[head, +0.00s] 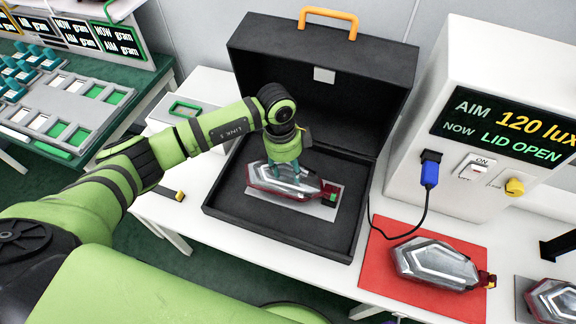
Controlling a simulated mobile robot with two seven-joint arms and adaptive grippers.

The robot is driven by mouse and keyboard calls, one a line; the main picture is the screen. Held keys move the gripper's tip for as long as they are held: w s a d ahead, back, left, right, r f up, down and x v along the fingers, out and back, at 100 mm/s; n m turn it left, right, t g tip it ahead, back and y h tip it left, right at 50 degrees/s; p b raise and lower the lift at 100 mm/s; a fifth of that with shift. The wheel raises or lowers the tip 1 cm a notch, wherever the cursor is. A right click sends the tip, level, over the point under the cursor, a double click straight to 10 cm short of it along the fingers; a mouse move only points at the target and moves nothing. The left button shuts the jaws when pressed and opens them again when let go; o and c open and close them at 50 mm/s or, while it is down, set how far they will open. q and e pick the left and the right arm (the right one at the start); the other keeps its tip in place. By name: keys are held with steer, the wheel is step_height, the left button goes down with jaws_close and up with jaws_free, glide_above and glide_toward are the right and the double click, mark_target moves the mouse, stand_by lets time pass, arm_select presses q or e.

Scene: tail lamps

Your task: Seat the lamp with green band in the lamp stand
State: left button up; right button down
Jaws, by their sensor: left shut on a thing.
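The lamp with green band (262,184) is a clear and dark red tail lamp inside the open black case, its green-marked end toward the right. My left gripper (287,172) reaches down from above with its teal fingers shut on the lamp's middle. A light grey plate (322,208) shows beneath the lamp on the case floor; I cannot tell whether it is the lamp stand, or whether the lamp touches it. The fingers hide part of the lamp. My right gripper is not in view.
The case lid (318,62) stands open behind. To the right, a white meter box (462,190) reads LID OPEN, with a blue plug (429,172) on a cable. A yellow-marked lamp (435,262) lies on a red mat (388,286). Another lamp (552,300) is at far right.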

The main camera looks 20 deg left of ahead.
arm_select(q)
steer(key=shift+w+r+p, duration=0.1)
steer(key=shift+r+p, duration=0.65)
steer(key=shift+r, duration=0.3)
steer(key=shift+r+p, duration=0.85)
steer(key=shift+r, duration=0.05)
stand_by(0.3)
